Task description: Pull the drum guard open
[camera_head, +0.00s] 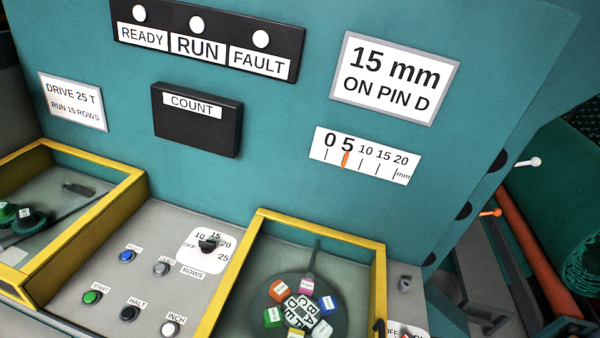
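The drum guard (376,262) is a yellow frame at the bottom centre-right of the head view, on the grey control panel. Inside it a round dark drum (318,278) carries several coloured, labelled blocks around a lettered white centre. A small dark part (379,327) shows at the guard's right front corner; I cannot tell if it is a handle. The guard's front edge is cut off by the bottom of the picture. My gripper is not in view.
A second yellow frame (128,200) around dark gears stands at the left. Between the frames are push buttons and a rows dial (208,244). A teal wall (270,150) with signs and a scale rises behind. Rods and green netting (580,200) are at the right.

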